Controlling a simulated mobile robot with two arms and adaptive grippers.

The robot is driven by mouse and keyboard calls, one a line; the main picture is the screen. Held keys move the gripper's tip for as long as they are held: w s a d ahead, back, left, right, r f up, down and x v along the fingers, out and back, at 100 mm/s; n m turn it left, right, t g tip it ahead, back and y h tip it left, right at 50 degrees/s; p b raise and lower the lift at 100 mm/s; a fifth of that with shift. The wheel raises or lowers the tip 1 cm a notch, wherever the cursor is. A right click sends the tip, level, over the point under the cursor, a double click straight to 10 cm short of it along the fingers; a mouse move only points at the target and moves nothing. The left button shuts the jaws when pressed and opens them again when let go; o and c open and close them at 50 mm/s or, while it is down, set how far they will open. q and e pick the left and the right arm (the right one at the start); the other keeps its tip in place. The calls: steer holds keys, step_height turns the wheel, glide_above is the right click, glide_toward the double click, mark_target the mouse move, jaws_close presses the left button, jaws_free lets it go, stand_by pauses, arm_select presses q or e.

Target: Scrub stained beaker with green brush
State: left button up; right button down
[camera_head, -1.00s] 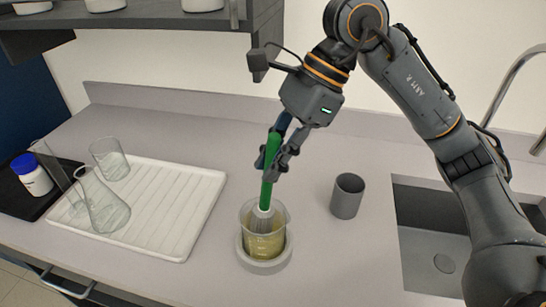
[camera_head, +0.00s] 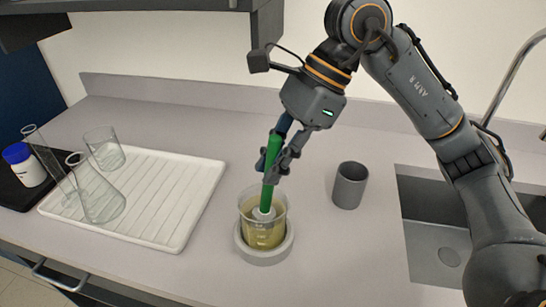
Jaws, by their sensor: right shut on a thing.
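The stained beaker (camera_head: 263,236) is clear glass with a yellowish tint and stands upright in a round grey holder (camera_head: 264,257) on the counter. My right gripper (camera_head: 272,165) is shut on the green handle of the brush (camera_head: 268,190), above the beaker. The brush points down, slightly tilted, with its head inside the beaker. Much of the bristle part is hard to make out through the tinted glass. My left gripper is not in view.
A white bottle with blue cap (camera_head: 24,166) stands on a dark tray. A grey cup (camera_head: 350,186) and a sink (camera_head: 433,240) are at right.

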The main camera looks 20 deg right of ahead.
steer(key=shift+s, duration=0.35)
steer(key=shift+a, duration=0.3)
steer(key=shift+w+a, duration=0.15)
steer(key=shift+a, duration=0.2)
steer(key=shift+r+p, duration=1.4)
steer(key=shift+r, duration=0.65)
steer(key=shift+f+b, duration=2)
steer(key=shift+f, duration=0.1)
steer(key=shift+d, duration=0.2)
